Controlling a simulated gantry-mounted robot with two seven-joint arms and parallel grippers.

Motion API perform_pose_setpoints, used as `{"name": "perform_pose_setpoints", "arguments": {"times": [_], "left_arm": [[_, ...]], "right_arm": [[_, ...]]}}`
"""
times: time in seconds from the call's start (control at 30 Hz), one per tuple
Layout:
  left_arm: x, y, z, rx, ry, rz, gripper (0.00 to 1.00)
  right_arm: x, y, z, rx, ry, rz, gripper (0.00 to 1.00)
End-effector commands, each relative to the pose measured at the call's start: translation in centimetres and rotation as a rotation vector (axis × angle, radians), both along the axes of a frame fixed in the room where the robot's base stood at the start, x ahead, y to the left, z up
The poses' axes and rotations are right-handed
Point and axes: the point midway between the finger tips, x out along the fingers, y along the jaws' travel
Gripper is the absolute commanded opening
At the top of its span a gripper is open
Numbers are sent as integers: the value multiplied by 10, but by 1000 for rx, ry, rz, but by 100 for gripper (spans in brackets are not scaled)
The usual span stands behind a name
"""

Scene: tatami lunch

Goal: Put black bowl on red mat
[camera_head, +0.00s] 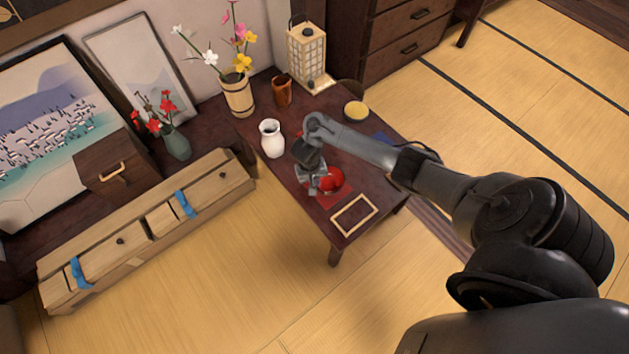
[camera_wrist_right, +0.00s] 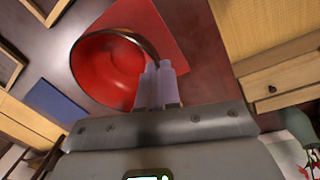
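The black bowl (camera_head: 330,180) has a dark rim and a red inside. It is at the red mat (camera_head: 335,198) on the low table, partly over it. In the right wrist view the bowl (camera_wrist_right: 105,70) covers part of the mat (camera_wrist_right: 165,30). My right gripper (camera_head: 318,184) is at the bowl's rim. Its pale fingers (camera_wrist_right: 156,82) are close together with the rim between them. The bowl's underside is hidden, so I cannot tell whether it touches the mat. My left gripper is not in view.
A white vase (camera_head: 271,139), a brown cup (camera_head: 282,91) and a yellow-topped bowl (camera_head: 356,110) stand farther back on the table. A light wooden frame (camera_head: 335,220) lies at the near end. A blue mat (camera_wrist_right: 57,105) lies beyond the bowl.

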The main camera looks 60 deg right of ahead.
Motion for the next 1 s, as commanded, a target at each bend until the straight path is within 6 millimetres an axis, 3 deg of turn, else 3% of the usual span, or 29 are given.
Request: {"name": "perform_pose_setpoints", "arguments": {"times": [0.13,0.33,0.77,1.0], "left_arm": [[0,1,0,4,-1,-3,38],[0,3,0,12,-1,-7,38],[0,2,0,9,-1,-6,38],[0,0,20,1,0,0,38]], "right_arm": [[0,0,-3,0,0,0,0],[0,0,-3,0,0,0,28],[0,0,0,-1,-1,0,28],[2,2,23,-1,-1,0,28]]}}
